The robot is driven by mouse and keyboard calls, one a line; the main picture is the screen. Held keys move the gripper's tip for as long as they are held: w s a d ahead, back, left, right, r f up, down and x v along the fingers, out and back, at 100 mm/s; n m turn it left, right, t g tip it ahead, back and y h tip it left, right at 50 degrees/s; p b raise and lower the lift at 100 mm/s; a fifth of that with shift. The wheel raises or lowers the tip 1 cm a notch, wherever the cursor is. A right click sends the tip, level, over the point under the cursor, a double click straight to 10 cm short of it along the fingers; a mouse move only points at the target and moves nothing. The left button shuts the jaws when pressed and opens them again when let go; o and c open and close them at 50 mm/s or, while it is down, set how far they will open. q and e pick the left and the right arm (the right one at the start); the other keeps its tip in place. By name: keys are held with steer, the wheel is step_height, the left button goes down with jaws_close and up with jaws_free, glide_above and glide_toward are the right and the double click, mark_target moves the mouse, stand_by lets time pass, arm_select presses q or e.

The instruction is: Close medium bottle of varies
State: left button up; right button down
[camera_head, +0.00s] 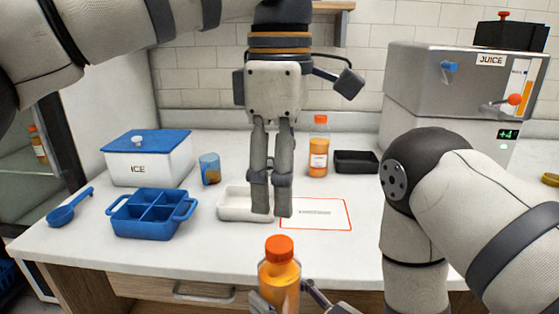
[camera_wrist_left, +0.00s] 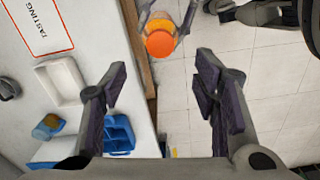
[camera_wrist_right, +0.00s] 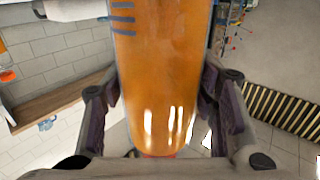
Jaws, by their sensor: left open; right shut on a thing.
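The orange bottle (camera_head: 279,281) has an orange-red cap (camera_head: 279,249) on its top and stands upright in front of the counter's edge. My right gripper (camera_head: 277,302) is shut on the bottle's body, which also fills the right wrist view (camera_wrist_right: 160,80). Whether the cap is screwed tight, I cannot tell. My left gripper (camera_head: 271,212) points down, above and behind the bottle, apart from it. Its fingers are open and empty. In the left wrist view the cap (camera_wrist_left: 160,44) shows beyond and between the open fingers (camera_wrist_left: 163,85).
On the counter are a white ICE box (camera_head: 150,165), a blue divided tray (camera_head: 134,228), a blue scoop (camera_head: 68,208), a glass (camera_head: 210,169), a white tray (camera_head: 230,215), another juice bottle (camera_head: 318,152) and a black tray (camera_head: 357,167). The juicer (camera_head: 455,90) stands at right. The red-outlined mat (camera_head: 335,216) is bare.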

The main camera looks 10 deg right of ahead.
arm_select(q)
step_height(320, 180, up, 3)
steer(key=shift+f, duration=0.1)
stand_by(0.4)
